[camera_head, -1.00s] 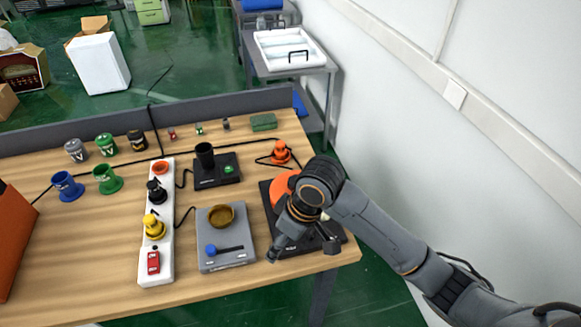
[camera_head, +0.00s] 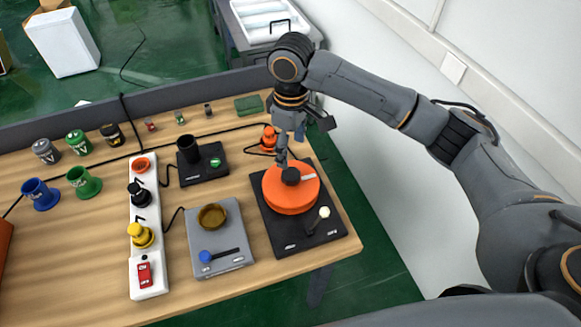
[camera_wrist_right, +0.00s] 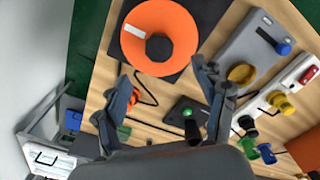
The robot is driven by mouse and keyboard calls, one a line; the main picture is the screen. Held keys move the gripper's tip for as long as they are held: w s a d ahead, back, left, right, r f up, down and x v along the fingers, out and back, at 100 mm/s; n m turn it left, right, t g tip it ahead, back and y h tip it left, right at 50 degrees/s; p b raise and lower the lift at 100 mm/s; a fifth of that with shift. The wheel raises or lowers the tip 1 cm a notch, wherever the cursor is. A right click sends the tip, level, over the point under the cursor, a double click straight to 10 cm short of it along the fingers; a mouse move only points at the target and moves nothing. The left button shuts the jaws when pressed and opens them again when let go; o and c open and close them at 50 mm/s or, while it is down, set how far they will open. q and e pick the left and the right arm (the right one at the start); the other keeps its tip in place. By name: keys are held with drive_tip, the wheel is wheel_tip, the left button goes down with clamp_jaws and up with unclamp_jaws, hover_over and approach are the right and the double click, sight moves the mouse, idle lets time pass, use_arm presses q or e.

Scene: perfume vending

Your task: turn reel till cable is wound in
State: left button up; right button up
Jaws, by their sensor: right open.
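The orange reel (camera_head: 290,187) sits on a black base plate (camera_head: 277,238) at the right end of the table. It has a black hub knob (camera_head: 291,175) and a pale mark on top. A lever with a white knob (camera_head: 324,212) is on the base in front. A black cable (camera_head: 222,131) runs along the table to an orange plug-like piece (camera_head: 269,138) behind the reel. My right gripper (camera_head: 283,157) is above the reel's back edge. In the wrist view, its open, empty fingers (camera_wrist_right: 166,82) are spread beside the reel (camera_wrist_right: 183,28). My left gripper is not in view.
Left of the reel are a grey unit with a bowl (camera_head: 212,216), a black unit with a cup (camera_head: 188,150), and a white power strip (camera_head: 148,271). Several coloured cups stand at the far left. A wall (camera_head: 400,60) is on the right.

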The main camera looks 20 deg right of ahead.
sight(291, 173)
wheel_tip(291, 173, down, 9)
drive_tip(key=shift+w+r+p, duration=0.1)
drive_tip(key=shift+p, duration=0.65)
drive_tip(key=shift+f, duration=0.35)
drive_tip(key=shift+c, duration=0.6)
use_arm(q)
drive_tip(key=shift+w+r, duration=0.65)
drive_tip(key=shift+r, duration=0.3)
use_arm(e)
clamp_jaws()
